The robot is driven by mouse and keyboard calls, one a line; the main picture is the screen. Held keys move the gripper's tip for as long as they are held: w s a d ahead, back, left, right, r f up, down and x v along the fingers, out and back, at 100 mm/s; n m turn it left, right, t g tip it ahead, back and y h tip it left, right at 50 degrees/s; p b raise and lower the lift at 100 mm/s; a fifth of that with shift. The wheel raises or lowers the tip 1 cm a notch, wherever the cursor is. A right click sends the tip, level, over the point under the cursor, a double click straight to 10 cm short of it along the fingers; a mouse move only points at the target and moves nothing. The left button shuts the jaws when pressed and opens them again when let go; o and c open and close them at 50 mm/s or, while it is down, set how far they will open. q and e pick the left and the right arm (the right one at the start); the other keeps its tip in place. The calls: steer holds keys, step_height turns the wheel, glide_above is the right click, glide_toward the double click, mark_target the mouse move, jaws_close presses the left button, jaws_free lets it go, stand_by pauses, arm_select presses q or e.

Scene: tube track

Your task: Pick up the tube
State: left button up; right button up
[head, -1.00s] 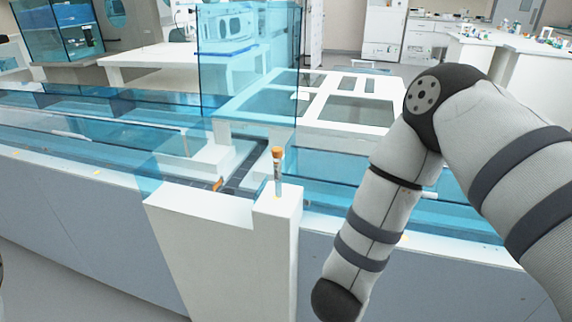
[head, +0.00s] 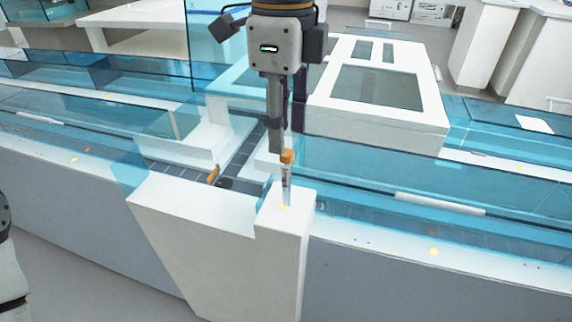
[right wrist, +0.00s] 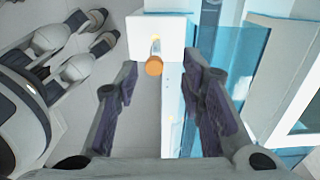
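The tube (head: 287,178) with an orange cap stands upright on the top of a white block (head: 262,221) at the front edge of the track. My right gripper (head: 286,142) hangs above and behind the tube, pointing down, and does not touch it. In the right wrist view the gripper (right wrist: 168,108) has its two dark fingers spread wide apart, with nothing between them. The tube's orange cap (right wrist: 154,66) shows beyond the fingertips, toward the top of that view. My left gripper is not in view.
A second orange-capped item (head: 213,174) lies in the dark track channel (head: 240,160) left of the tube. Blue transparent panels (head: 390,172) line the track on both sides. A white frame-like housing (head: 370,125) stands behind on the right.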

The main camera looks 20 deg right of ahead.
glide_above(287, 205)
steer(key=f, duration=0.9)
steer(key=shift+w, duration=0.35)
steer(key=shift+d+r, duration=0.1)
jaws_close()
